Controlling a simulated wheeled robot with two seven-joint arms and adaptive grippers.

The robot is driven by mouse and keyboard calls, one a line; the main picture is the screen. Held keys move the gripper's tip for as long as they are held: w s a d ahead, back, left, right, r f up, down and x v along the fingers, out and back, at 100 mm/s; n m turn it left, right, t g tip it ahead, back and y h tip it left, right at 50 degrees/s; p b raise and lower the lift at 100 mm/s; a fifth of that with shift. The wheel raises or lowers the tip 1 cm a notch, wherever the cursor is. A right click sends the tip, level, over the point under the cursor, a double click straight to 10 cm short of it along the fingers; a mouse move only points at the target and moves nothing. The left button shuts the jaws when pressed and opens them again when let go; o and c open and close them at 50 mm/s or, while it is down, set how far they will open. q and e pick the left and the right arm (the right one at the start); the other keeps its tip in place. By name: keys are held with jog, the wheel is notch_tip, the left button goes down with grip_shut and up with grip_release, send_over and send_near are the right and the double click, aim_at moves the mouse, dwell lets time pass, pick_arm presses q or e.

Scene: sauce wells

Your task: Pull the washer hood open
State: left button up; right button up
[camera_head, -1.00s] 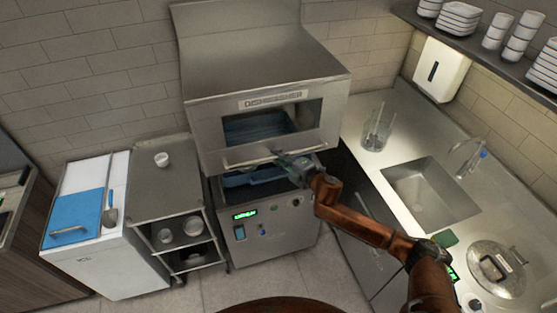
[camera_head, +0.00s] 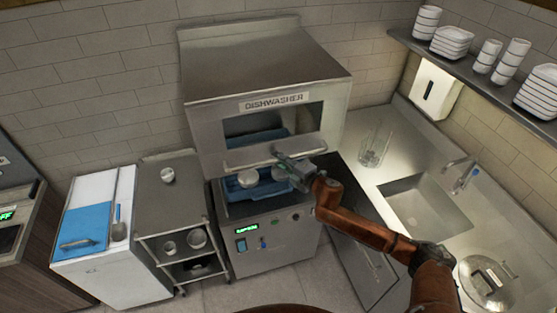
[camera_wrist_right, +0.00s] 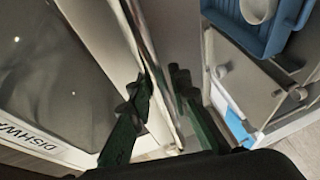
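The washer hood (camera_head: 205,125) is a steel box labelled "DISHWASHER", with a window in its front. It is raised above the washer base (camera_head: 270,252), leaving an open gap. A bar handle (camera_head: 240,164) runs along the hood's lower front. My right gripper (camera_head: 281,161) is at the right part of this handle. In the right wrist view, the bar (camera_wrist_right: 150,65) passes between the fingers (camera_wrist_right: 164,85), which are closed in on it. In the gap, a blue rack (camera_head: 236,190) holds a white bowl (camera_head: 248,179). My left gripper is not in view.
A steel cart (camera_head: 170,215) with bowls and a white bin with a blue lid (camera_head: 85,225) stand left. A counter with a sink (camera_head: 430,215) and a glass container (camera_head: 373,150) is right. A shelf of white dishes (camera_head: 480,62) hangs above it.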

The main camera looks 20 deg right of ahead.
jog(key=o, duration=0.3)
jog(key=shift+s+d, duration=0.1)
jog(key=shift+s, duration=0.05)
jog(key=v, duration=1.1)
jog(key=shift+s, duration=0.3)
jog(key=shift+d+r, duration=0.1)
jog(key=shift+r, duration=0.05)
